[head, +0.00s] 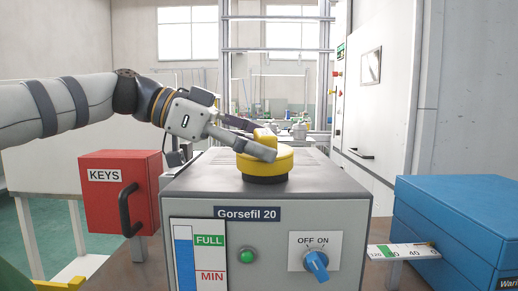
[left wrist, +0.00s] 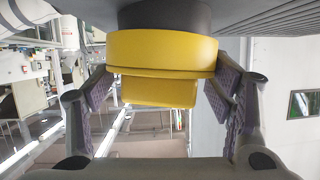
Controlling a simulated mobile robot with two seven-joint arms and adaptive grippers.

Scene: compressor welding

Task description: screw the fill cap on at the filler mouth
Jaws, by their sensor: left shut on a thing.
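The yellow fill cap (head: 283,158) sits level over the black collar of the filler mouth (head: 264,179), on top of the grey Gorsefil 20 unit (head: 335,205). My left gripper (head: 262,142) reaches in from the left and is shut on the cap, one finger on each side of its raised grip. In the left wrist view the cap (left wrist: 160,52) lies between my two fingers, against the dark collar (left wrist: 165,16). The thread is hidden, so I cannot tell how tight the cap is. My right gripper is not in view.
A red KEYS box (head: 105,200) stands left of the unit, and a blue case (head: 460,225) stands on the right. The unit's front has a level gauge (head: 182,250), a green button (head: 247,256) and a blue OFF/ON knob (head: 316,263).

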